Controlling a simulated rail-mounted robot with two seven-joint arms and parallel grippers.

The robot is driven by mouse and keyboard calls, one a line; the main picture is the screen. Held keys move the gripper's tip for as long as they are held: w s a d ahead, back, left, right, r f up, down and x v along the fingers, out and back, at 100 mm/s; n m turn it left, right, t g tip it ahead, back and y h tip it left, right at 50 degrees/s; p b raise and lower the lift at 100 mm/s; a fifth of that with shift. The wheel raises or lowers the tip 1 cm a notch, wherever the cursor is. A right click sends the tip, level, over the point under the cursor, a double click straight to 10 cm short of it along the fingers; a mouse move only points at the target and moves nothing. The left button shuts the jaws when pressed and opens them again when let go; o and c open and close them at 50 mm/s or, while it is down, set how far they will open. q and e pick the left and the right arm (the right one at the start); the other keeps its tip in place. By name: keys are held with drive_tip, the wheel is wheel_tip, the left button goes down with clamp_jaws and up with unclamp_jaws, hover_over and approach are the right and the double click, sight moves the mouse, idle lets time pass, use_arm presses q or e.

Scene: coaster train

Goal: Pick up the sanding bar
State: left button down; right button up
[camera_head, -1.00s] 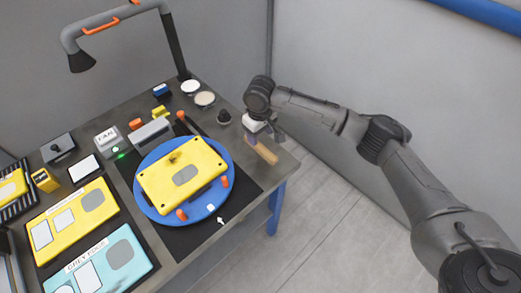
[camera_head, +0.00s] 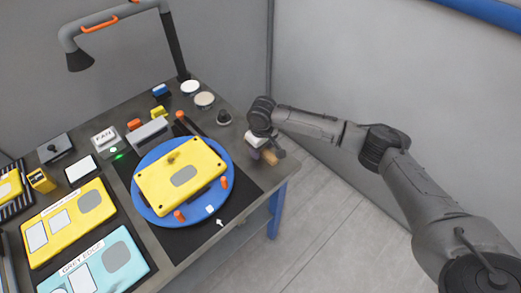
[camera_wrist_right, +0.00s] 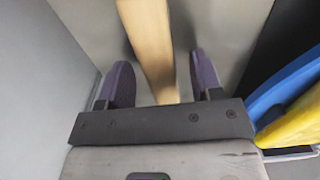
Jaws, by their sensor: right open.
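The sanding bar, a light wooden strip (camera_head: 270,159), lies near the right end of the workbench and is partly hidden by my gripper. My right gripper (camera_head: 266,154) is over it, pointing down, open and empty. In the right wrist view the bar (camera_wrist_right: 150,45) runs between the two purple fingers of the gripper (camera_wrist_right: 163,80), with a gap on each side. How far the fingertips are above the bench is hard to tell. My left gripper is not in view.
A blue round turntable (camera_head: 146,198) bears a yellow panel (camera_head: 158,192) with orange clamps, left of my gripper. The bench's right edge is close to the bar; open floor (camera_head: 330,215) lies beyond.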

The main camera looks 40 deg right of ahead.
drive_tip(key=c, duration=1.1)
drive_tip(key=shift+r, duration=0.45)
wheel_tip(320, 180, up, 3)
drive_tip(key=shift+r+p, duration=0.2)
drive_tip(key=shift+p, duration=0.4)
drive_tip(key=shift+s+d+r+p, duration=0.4)
drive_tip(key=shift+s+d+r, duration=0.6)
drive_tip(key=shift+s, duration=0.8)
drive_tip(key=shift+s+d+r+p, duration=0.35)
drive_tip(key=shift+s+d+r, duration=0.25)
drive_tip(key=shift+s+r, duration=0.9)
drive_tip(key=shift+s+d+r+p, duration=0.4)
drive_tip(key=shift+s+d+r, duration=0.45)
drive_tip(key=shift+s, duration=1.2)
